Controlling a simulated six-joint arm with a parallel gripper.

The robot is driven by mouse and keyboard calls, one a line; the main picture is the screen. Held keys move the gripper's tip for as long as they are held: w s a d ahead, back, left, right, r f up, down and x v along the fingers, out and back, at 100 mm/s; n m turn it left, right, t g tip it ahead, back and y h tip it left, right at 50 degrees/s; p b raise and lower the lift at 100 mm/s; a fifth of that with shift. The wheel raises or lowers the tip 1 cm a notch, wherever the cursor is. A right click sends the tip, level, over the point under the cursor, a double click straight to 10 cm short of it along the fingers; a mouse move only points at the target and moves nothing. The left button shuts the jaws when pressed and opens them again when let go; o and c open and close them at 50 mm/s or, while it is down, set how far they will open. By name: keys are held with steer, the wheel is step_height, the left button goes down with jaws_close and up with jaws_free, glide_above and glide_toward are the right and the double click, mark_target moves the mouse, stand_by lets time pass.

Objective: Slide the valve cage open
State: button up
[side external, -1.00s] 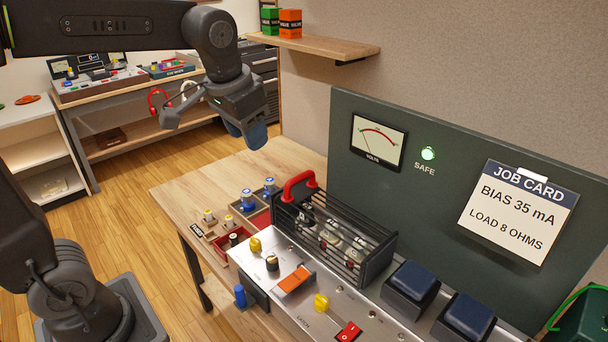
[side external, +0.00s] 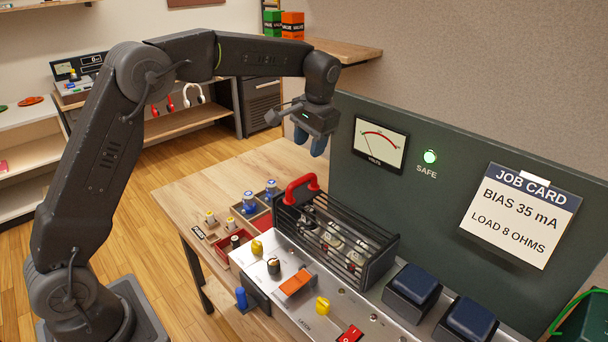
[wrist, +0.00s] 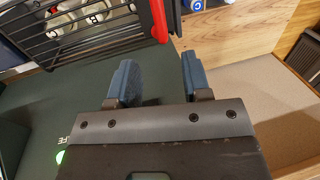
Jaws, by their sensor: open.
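The valve cage (side external: 346,258) is a black barred cage on the silver amplifier chassis (side external: 300,308), with white-based valves (side external: 331,237) inside it. A red handle (side external: 301,187) stands at its left end. In the wrist view the cage bars (wrist: 75,32) are at the upper left, with the red handle (wrist: 159,18) at the top. My gripper (side external: 311,140) hangs above the handle, near the dark green panel, fingers pointing down. It is open and empty, with blue fingers apart in the wrist view (wrist: 157,80). It touches neither cage nor handle.
The dark green panel (side external: 400,196) rises behind the cage, with a meter (side external: 380,144), a lit green SAFE lamp (side external: 430,157) and a job card (side external: 519,215). A wooden shelf (side external: 350,50) juts out above. Blue-topped valves (side external: 249,202) stand in a tray left of the cage.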

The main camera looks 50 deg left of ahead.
mark_target(304, 177)
steer(key=f, duration=0.3)
steer(key=a+f, duration=0.1)
steer(key=f, duration=0.2)
steer(key=a+f, duration=0.1)
steer(key=f, duration=0.2)
steer(key=shift+f, duration=0.35)
jaws_close()
